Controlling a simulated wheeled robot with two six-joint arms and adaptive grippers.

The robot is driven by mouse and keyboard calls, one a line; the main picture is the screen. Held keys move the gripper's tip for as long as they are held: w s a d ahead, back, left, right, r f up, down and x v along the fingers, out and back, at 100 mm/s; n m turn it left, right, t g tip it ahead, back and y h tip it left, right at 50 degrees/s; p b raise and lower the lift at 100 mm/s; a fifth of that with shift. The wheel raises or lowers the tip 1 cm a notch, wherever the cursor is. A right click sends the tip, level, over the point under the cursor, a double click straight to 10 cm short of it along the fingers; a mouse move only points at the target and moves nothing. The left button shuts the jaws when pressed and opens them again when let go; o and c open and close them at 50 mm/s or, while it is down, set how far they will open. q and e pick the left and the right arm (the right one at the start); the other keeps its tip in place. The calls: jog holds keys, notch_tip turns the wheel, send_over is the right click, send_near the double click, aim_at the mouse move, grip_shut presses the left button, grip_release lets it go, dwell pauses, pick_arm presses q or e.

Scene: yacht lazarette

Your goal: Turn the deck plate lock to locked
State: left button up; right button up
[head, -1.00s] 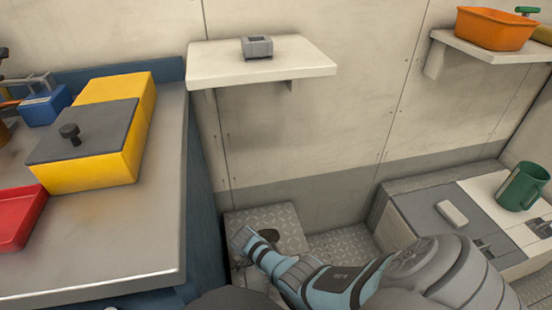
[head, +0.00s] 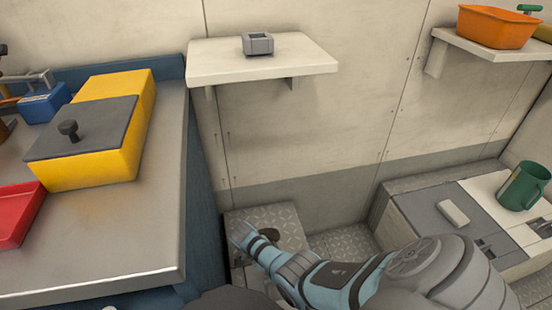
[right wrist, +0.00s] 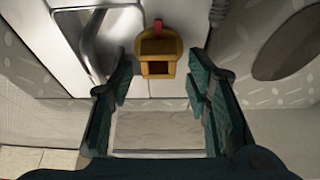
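A yellow, block-shaped fitting with a red tab on top (right wrist: 158,52), which looks like the deck plate lock, sits on a pale panel in the right wrist view. My right gripper (right wrist: 161,88) is open, its two teal fingers apart on either side below the fitting, not visibly touching it. In the head view my right arm reaches down to the low tread-plate box (head: 262,219); its fingertips and the fitting cannot be made out there. My left gripper is not in view.
A bent metal handle (right wrist: 98,42) lies left of the fitting and a dark oval (right wrist: 291,45) lies to the right. A workbench (head: 115,240) holds a yellow box (head: 90,165) and a red tray (head: 18,212).

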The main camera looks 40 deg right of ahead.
jog(key=v, duration=0.7)
jog(key=shift+r, duration=0.25)
dwell(0.3)
